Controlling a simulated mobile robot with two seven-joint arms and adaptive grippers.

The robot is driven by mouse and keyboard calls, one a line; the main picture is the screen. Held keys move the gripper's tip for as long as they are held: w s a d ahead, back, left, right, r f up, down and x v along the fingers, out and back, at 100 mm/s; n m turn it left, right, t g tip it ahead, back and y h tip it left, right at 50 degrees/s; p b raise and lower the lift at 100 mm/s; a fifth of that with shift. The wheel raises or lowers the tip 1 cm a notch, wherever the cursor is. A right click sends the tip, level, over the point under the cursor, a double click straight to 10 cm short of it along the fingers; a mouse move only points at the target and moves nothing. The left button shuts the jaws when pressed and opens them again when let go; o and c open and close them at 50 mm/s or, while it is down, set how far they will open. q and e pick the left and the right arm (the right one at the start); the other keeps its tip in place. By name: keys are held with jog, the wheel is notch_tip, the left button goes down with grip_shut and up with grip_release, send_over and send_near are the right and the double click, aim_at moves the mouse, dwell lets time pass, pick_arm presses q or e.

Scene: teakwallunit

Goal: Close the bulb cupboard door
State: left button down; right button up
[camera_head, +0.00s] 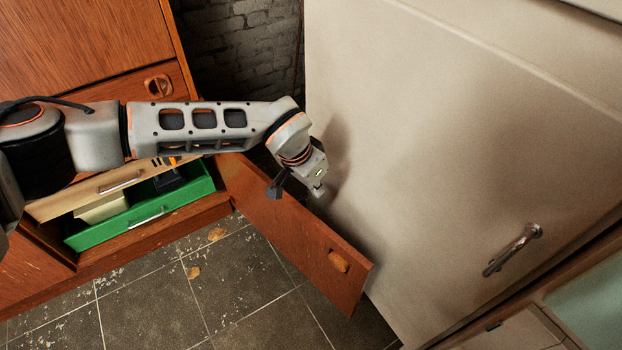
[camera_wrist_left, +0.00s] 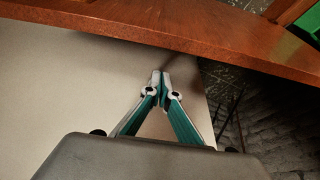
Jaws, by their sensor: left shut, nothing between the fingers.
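The bulb cupboard door (camera_head: 285,225) is a reddish-brown wooden panel that stands wide open, swung out from the low cupboard, with a round recessed pull (camera_head: 338,261) near its free end. My left gripper (camera_head: 318,190) is shut and empty. It is on the refrigerator side of the door, in the gap between the two. In the left wrist view the shut fingertips (camera_wrist_left: 160,78) point toward the door (camera_wrist_left: 170,32), which crosses the top of the picture. I cannot tell whether they touch it. My right gripper is not in view.
The white refrigerator (camera_head: 450,130) with a metal handle (camera_head: 512,250) stands close on the right. The tiled floor (camera_head: 150,310) in front has some debris but is otherwise free.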

pick_arm(q)
jog(key=s+a+p, duration=0.1)
jog(key=s+a, duration=0.1)
jog(key=s, duration=0.1)
jog(key=shift+a, duration=0.3)
jog(key=shift+s+a+r, duration=0.1)
